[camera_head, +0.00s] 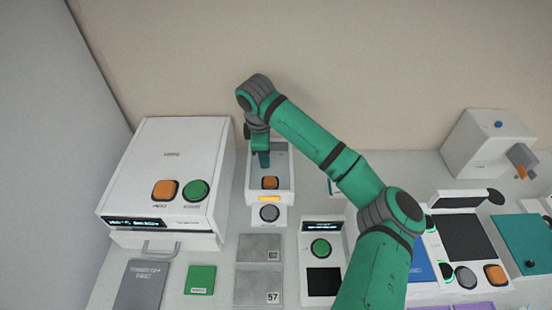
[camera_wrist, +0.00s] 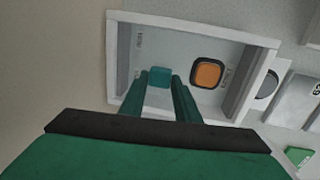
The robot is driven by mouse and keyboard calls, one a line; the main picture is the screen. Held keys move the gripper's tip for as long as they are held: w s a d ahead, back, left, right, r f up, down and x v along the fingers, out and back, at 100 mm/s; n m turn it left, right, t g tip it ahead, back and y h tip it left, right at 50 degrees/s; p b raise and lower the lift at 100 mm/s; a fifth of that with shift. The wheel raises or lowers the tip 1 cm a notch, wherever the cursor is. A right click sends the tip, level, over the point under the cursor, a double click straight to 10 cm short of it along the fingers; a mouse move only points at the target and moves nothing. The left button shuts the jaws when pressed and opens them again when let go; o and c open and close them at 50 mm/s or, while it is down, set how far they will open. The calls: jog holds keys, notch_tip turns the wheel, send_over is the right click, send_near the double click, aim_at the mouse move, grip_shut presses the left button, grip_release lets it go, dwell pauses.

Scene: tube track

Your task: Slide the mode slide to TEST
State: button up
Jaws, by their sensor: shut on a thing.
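The mode slide (camera_wrist: 159,76) shows in the wrist view as a small teal block inside a shallow white-rimmed recess. My gripper (camera_wrist: 162,88) has its two teal fingers on either side of the block and is shut on it. In the head view my gripper (camera_head: 261,160) reaches down into the white device (camera_head: 287,190) and hides the slide. Small lettering stands on both sides of the recess, too blurred to read, so I cannot tell which end is TEST. An orange button (camera_wrist: 207,73) sits in the same recess; it also shows in the head view (camera_head: 270,183).
A large white machine (camera_head: 180,145) stands close on the left. Grey plates (camera_head: 258,248) lie in front. A panel with a green button (camera_head: 320,248) is to the right.

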jog(key=shift+s+a, duration=0.1)
jog(key=shift+a, duration=0.7)
jog(key=o, duration=0.6)
jog(key=shift+r, duration=0.1)
notch_tip(320, 180, up, 7)
dwell(0.3)
